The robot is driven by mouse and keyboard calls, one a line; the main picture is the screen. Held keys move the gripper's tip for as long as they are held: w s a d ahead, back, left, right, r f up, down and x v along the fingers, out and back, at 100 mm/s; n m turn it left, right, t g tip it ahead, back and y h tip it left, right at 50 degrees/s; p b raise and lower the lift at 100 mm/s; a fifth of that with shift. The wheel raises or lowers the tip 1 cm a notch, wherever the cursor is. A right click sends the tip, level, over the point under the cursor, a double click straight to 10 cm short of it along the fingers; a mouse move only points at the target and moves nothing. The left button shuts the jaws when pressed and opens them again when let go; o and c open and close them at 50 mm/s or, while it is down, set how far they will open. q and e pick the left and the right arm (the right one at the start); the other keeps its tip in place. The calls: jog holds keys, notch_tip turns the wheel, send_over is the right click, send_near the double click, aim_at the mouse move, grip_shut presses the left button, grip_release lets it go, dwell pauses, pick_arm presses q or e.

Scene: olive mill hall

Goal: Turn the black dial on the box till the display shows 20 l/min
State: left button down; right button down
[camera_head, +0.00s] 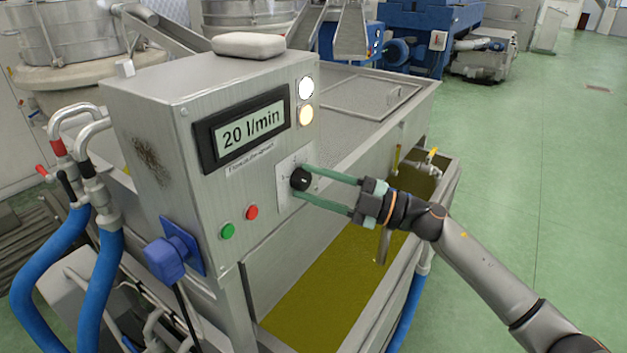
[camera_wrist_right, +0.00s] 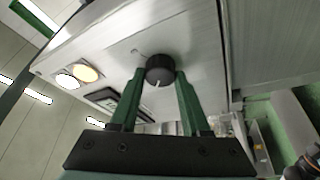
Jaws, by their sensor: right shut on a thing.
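The steel control box (camera_head: 165,125) stands at the left centre in the head view. Its display (camera_head: 248,130) reads 20 l/min. The black dial (camera_head: 300,178) sits on a pale scale plate on the box's front, right of and below the display. My right gripper (camera_head: 308,184) has its green fingers on either side of the dial and is shut on it. In the right wrist view the dial (camera_wrist_right: 160,71) sits between the two fingertips, with a white pointer mark on it. My left gripper is not in view.
Two lamps are lit at the box's upper right. A blue plug (camera_head: 168,258) juts out at lower left. An oil-filled trough (camera_head: 330,285) lies under my right arm. Green floor is open at right.

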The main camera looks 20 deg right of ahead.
jog(key=shift+n+g+h+p, duration=0.3)
jog(key=shift+n+g, duration=0.1)
jog(key=shift+n, duration=0.8)
jog(key=shift+c, duration=1.9)
grip_release()
jog(key=b+v, duration=0.3)
jog(key=v, duration=0.9)
jog(key=shift+d, duration=0.3)
jog(key=shift+s, duration=0.1)
